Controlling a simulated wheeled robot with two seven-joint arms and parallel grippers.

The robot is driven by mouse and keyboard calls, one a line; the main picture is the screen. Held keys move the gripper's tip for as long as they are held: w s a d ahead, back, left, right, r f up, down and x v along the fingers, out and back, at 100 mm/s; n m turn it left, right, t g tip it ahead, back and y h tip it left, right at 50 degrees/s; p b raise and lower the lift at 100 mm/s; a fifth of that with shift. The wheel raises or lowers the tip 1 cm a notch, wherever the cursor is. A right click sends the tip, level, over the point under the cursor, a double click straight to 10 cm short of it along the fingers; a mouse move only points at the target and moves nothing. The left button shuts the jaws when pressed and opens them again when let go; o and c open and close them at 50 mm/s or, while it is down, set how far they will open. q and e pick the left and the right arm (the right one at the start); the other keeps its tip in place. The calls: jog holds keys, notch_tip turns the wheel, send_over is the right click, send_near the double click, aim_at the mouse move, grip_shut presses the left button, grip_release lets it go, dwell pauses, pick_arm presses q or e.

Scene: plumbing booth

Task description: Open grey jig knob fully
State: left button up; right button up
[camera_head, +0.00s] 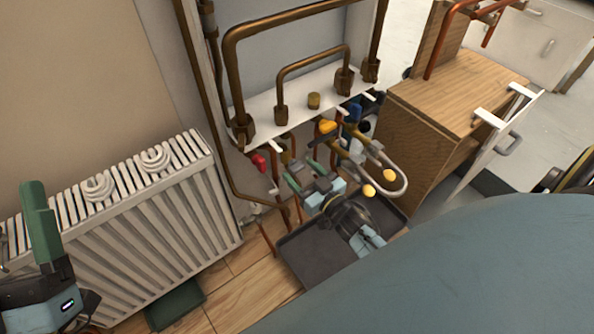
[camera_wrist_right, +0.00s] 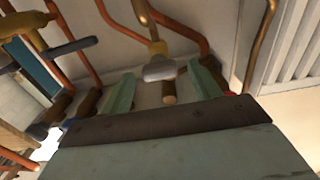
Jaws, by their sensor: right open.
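The grey knob (camera_wrist_right: 160,69) shows in the right wrist view, on a brass valve stem below a pipe. It sits near the tips of my right gripper (camera_wrist_right: 161,84), between its two green fingers. That gripper is open, and I cannot tell whether either finger touches the knob. In the head view my right gripper (camera_head: 305,174) reaches in under the white shelf of pipes, where I cannot clearly make out the grey knob. My left gripper (camera_head: 36,205) is at the left edge, in front of the radiator, far from the valves. Its finger opening does not show clearly.
Copper pipes surround the valves. A red knob (camera_head: 259,162) is to the left, and yellow (camera_head: 327,126) and blue (camera_head: 354,112) handles are to the right. A white radiator (camera_head: 150,220) stands left, a wooden cabinet (camera_head: 425,130) right. A dark tray (camera_head: 305,260) lies below.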

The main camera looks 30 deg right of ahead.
aim_at(295, 166)
jog(key=shift+w+b, duration=0.3)
jog(key=shift+w, duration=0.9)
jog(key=c, duration=1)
